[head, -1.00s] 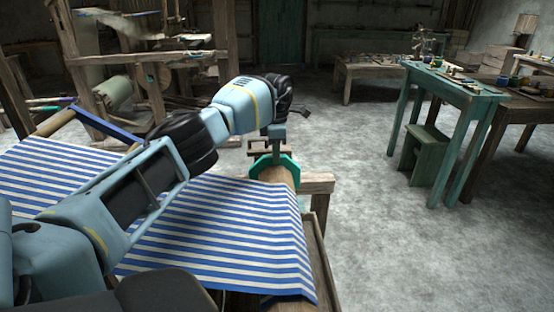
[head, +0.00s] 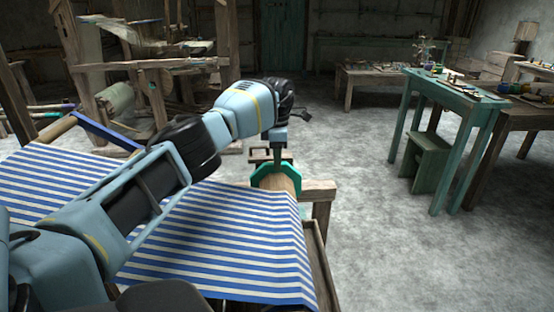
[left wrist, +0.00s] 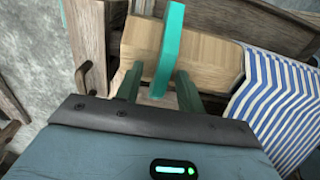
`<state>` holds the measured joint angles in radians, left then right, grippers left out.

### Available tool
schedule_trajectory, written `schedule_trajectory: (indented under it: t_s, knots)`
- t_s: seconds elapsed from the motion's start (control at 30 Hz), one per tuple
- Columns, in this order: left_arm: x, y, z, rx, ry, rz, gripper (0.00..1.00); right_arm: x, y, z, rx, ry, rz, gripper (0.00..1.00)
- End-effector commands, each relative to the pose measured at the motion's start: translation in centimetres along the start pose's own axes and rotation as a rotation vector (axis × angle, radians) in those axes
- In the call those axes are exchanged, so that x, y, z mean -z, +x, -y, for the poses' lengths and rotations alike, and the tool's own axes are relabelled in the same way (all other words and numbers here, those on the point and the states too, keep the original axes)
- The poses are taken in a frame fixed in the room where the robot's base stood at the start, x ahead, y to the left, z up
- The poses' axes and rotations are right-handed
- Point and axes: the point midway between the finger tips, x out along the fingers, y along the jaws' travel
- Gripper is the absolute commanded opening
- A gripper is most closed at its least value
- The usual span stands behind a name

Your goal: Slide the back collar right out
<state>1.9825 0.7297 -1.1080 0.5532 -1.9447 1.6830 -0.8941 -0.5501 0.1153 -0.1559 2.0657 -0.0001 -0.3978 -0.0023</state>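The back collar (head: 292,178) is a teal ring around the pale wooden roller at the far end of the striped cloth. In the left wrist view the collar (left wrist: 172,42) shows as a teal band across the bare wood of the roller (left wrist: 214,66). My left gripper (head: 281,155) points down at the collar from above. In the left wrist view the two dark green fingers of this gripper (left wrist: 160,84) stand on either side of the collar, with a gap visible beside it, so they look open. My right gripper is not in view.
Blue and white striped cloth (head: 225,240) lies beside the collar, under my left arm. A wooden frame post (left wrist: 88,45) stands close to the roller end. A teal table (head: 455,85) with a stool (head: 428,160) stands to the right. Grey floor (head: 375,240) between is clear.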

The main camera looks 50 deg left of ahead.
Motion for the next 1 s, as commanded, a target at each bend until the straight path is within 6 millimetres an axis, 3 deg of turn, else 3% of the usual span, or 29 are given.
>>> schedule_trajectory:
  t_s: [0.2, 0.43, 1.0]
  knots:
    - [-0.1, -3.7, -0.1, -0.004, -0.001, 0.005, 0.38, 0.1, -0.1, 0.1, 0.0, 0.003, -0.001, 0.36]
    - [-0.1, -6.5, -0.1, -0.004, 0.0, 0.003, 0.38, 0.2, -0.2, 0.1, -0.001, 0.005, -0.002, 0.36]
    - [0.0, -7.0, -0.1, -0.002, 0.0, 0.002, 0.38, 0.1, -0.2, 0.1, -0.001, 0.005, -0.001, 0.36]
